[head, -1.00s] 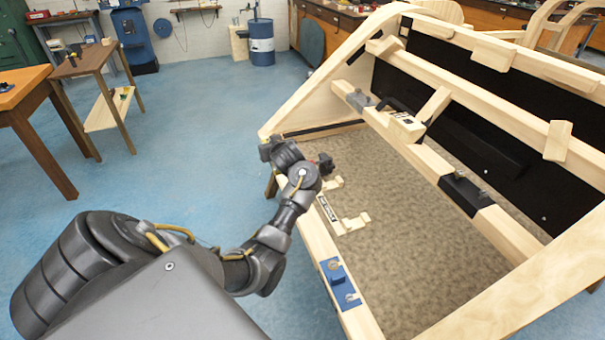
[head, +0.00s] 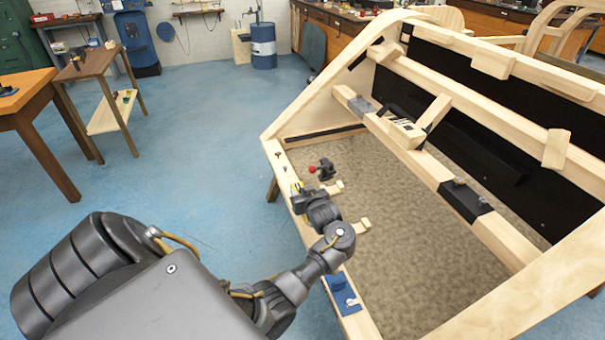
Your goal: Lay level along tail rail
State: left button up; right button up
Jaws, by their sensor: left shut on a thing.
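My left gripper (head: 299,198) is over the near wooden rail of the bodyframe, which I take to be the tail rail (head: 284,172). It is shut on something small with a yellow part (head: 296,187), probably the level. The fingers and wrist hide most of it. I cannot tell whether it touches the rail. My forearm covers the middle of the rail. My right gripper is not in view.
A red-knobbed black clamp (head: 323,170) stands just beyond the gripper. A blue fixture (head: 343,293) sits on the rail's near part. Small wooden blocks (head: 363,226) project inward. A crossbar (head: 420,160) spans the frame. Blue floor (head: 190,170) is clear at left.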

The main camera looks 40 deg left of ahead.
pick_arm(q)
notch_tip(320, 180, down, 2)
jog(key=shift+f, duration=0.55)
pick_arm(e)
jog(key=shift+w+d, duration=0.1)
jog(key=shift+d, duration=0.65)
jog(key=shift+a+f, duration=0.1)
pick_arm(q)
jog(key=shift+f, duration=0.1)
jog(key=o, duration=1.2)
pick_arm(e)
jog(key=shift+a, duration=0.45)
